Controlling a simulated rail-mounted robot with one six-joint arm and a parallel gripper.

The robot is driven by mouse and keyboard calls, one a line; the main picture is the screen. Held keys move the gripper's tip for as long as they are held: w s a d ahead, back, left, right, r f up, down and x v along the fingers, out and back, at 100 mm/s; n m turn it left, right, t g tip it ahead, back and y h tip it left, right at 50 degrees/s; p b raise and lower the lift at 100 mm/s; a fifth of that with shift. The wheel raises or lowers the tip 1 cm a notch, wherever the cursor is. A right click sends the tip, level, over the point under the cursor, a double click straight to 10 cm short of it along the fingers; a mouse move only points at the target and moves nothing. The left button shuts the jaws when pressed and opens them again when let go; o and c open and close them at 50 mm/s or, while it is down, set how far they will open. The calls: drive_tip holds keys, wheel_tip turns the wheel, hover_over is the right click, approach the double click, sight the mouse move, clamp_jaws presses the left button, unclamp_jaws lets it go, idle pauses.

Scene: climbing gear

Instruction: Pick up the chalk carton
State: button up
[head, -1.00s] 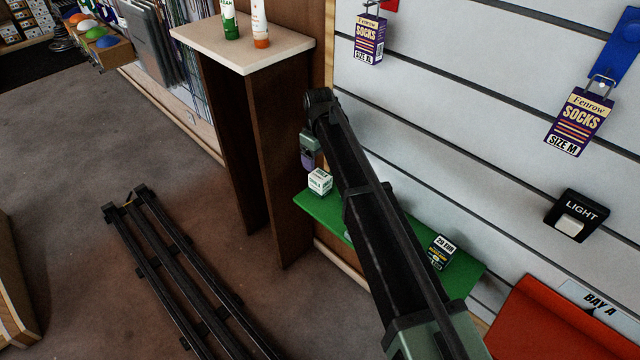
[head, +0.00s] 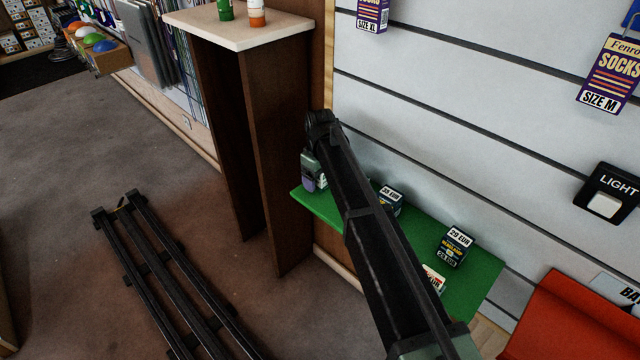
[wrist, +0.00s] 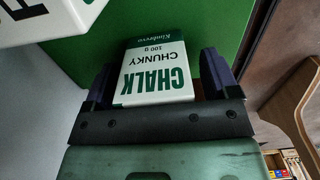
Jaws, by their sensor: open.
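The chalk carton (wrist: 154,75), white with a dark green band and green "CHALK CHUNKY 100 g" lettering, shows in the wrist view. It lies between the two dark fingers of my gripper (wrist: 158,78), one on each side. The jaws are open, and a narrow gap shows at the right finger; contact at the left finger is hard to tell. In the head view my gripper (head: 313,178) is at the left end of the green shelf (head: 475,290), and the carton is hidden there behind my gripper and arm.
Another white box (wrist: 45,18) is close by at the upper left of the wrist view. On the shelf stand two dark "LUR" boxes (head: 453,246) (head: 391,199) and a red-white box (head: 434,277) partly behind my arm. A brown stand (head: 275,150) rises left of the shelf.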

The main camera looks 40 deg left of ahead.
drive_tip(key=shift+r, duration=0.15)
drive_tip(key=c, duration=1)
drive_tip(key=shift+c, duration=0.2)
drive_tip(key=shift+r, duration=0.1)
wheel_tip(320, 180, up, 20)
drive_tip(key=p, duration=2)
